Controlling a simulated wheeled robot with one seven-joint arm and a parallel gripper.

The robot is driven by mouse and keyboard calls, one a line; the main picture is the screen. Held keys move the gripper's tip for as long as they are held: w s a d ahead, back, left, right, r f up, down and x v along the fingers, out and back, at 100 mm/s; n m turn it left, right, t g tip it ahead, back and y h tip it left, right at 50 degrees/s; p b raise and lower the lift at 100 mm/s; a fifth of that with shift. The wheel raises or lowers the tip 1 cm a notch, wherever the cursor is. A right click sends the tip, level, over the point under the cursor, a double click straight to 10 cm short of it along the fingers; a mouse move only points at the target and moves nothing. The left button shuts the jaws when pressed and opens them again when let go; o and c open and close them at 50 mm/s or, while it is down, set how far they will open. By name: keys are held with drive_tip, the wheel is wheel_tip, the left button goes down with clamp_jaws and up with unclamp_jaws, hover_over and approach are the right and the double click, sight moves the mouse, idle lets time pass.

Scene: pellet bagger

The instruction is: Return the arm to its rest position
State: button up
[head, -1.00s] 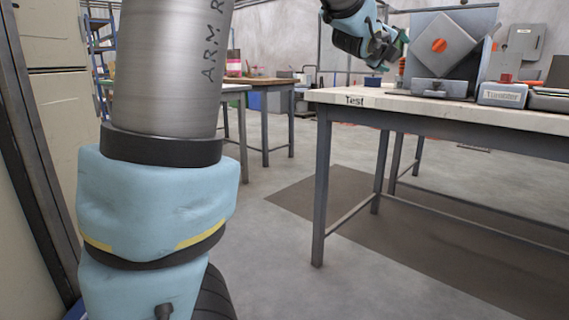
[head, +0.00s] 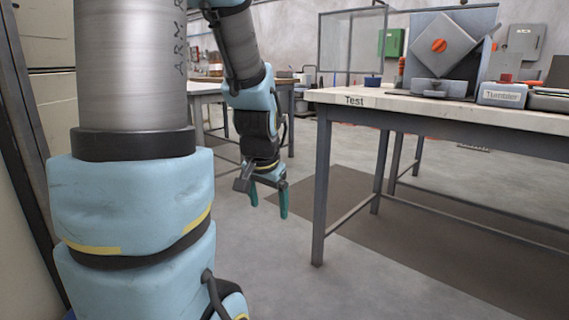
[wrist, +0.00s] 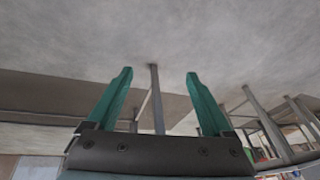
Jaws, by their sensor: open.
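My gripper (head: 268,199) hangs at the end of my arm in the head view, left of the table marked Test, fingers pointing down over the grey floor. In the wrist view my gripper (wrist: 160,88) shows two green fingers spread apart with nothing between them. It is open and empty, apart from the table. The upper part of my arm fills the left of the head view.
The Test table (head: 440,108) stands at the right and bears a tumbler machine (head: 443,47) with a tilted square drum. A blue cup-like item (head: 373,81) sits near its left end. Another table (head: 205,88) stands behind my arm. The floor (head: 262,270) below my gripper is clear.

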drive_tip(key=s+a+f+n+g, duration=0.3)
drive_tip(key=s+n, duration=0.2)
drive_tip(key=s, duration=0.3)
wheel_tip(320, 180, up, 32)
drive_tip(key=p, duration=3.2)
drive_tip(key=shift+w+t, duration=0.3)
drive_tip(key=shift+w, duration=0.05)
